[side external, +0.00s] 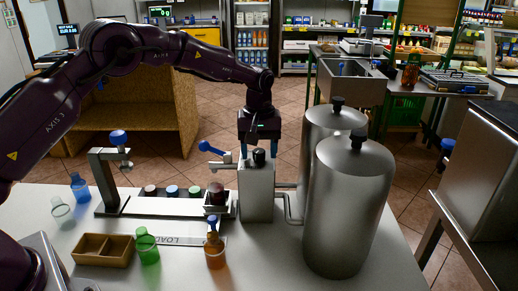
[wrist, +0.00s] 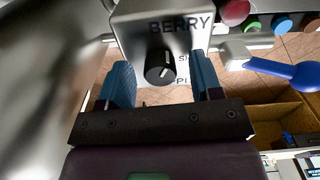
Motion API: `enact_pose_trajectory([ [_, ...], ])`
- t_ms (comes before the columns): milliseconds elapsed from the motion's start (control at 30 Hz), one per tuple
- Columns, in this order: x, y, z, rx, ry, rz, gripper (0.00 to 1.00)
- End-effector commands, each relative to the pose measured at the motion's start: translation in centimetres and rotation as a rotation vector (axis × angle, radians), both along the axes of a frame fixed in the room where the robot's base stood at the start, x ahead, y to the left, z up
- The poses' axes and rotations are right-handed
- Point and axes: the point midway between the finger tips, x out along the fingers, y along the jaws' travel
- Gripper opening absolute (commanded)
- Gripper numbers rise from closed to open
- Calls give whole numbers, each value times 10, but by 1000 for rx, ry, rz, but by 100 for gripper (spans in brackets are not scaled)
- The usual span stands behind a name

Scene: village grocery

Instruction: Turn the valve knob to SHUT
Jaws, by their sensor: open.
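The valve knob (side external: 259,157) is small, round and black, and sits on top of the steel dispenser box (side external: 257,195). In the wrist view the knob (wrist: 160,68) carries a white pointer mark. The box face (wrist: 185,22) there reads BERRY, and lettering to the right of the knob is partly hidden, starting with S and PL. My gripper (side external: 259,150) points down over the box. In the wrist view my gripper (wrist: 162,76) is open, its blue fingers on either side of the knob with a gap to each. I cannot tell which label the pointer faces.
A blue-handled lever (side external: 211,147) sticks out left of the box; it also shows in the wrist view (wrist: 285,72). Two steel tanks (side external: 348,210) stand close on the right. Bottles (side external: 215,251) and a wooden tray (side external: 103,249) stand at the front left.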

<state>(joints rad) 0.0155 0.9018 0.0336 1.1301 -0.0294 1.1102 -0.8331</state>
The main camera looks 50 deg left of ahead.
Motion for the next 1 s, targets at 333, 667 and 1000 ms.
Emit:
enact_pose_trajectory([
  [333, 0, 0, 0, 0, 0, 0, 10],
  [667, 0, 0, 1, 1, 1, -46, 10],
  [1000, -1, 0, 1, 0, 0, -281, 10],
])
